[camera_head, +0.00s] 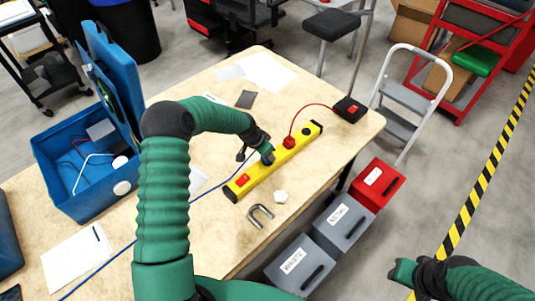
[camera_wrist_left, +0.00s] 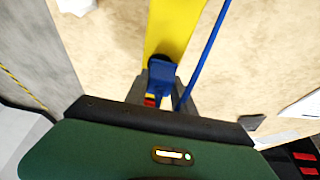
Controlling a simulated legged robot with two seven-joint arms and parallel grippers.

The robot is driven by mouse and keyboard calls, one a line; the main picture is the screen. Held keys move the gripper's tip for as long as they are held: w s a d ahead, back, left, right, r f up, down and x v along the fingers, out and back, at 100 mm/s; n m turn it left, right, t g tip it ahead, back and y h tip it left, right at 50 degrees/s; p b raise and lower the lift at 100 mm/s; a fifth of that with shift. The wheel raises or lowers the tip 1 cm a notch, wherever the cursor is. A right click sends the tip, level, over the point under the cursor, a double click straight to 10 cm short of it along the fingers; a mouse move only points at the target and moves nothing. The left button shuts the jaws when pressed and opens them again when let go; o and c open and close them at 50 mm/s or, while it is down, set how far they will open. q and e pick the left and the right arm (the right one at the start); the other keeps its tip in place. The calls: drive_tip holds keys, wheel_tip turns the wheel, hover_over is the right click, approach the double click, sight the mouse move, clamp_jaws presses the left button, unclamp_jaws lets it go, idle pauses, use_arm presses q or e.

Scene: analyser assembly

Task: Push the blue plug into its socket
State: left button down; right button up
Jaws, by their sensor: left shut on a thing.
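My left gripper (camera_head: 264,152) is shut on the blue plug (camera_wrist_left: 162,74) over the middle of the yellow analyser bar (camera_head: 254,178). In the left wrist view the plug sits between the dark fingers, against the yellow bar (camera_wrist_left: 172,28). Its blue cable (camera_wrist_left: 207,45) runs off beside it. The gripper hides the blue socket, so I cannot tell how deep the plug is. A red plug (camera_head: 289,142) with a red cable stands on the bar further right. My right gripper (camera_head: 404,271) is off the table at the lower right; its jaws are unclear.
A metal U-shaped piece (camera_head: 260,215) and a white nut-like piece (camera_head: 280,197) lie in front of the bar. A black box (camera_head: 350,109) stands at the table's right. An open blue case (camera_head: 75,180) is at left. Bins (camera_head: 345,221) stand below the front edge.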

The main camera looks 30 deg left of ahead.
use_arm(q)
drive_tip(key=shift+d, duration=0.2)
idle(0.6)
drive_tip(key=shift+f+b, duration=0.3)
drive_tip(key=shift+f, duration=0.25)
drive_tip(key=c, duration=1)
unclamp_jaws()
drive_tip(key=shift+o, duration=0.2)
drive_tip(key=v, duration=1.6)
drive_tip(key=shift+r, duration=0.3)
drive_tip(key=s+d+f+n+g, duration=0.1)
drive_tip(key=s+d+n, duration=0.1)
drive_tip(key=s+d, duration=0.4)
drive_tip(key=s+d+f+n+y, duration=0.1)
drive_tip(key=s+d, duration=0.5)
drive_tip(key=s, duration=0.8)
drive_tip(key=shift+s+d+f+n+g+y, duration=0.3)
drive_tip(key=shift+s+d+n+g, duration=0.1)
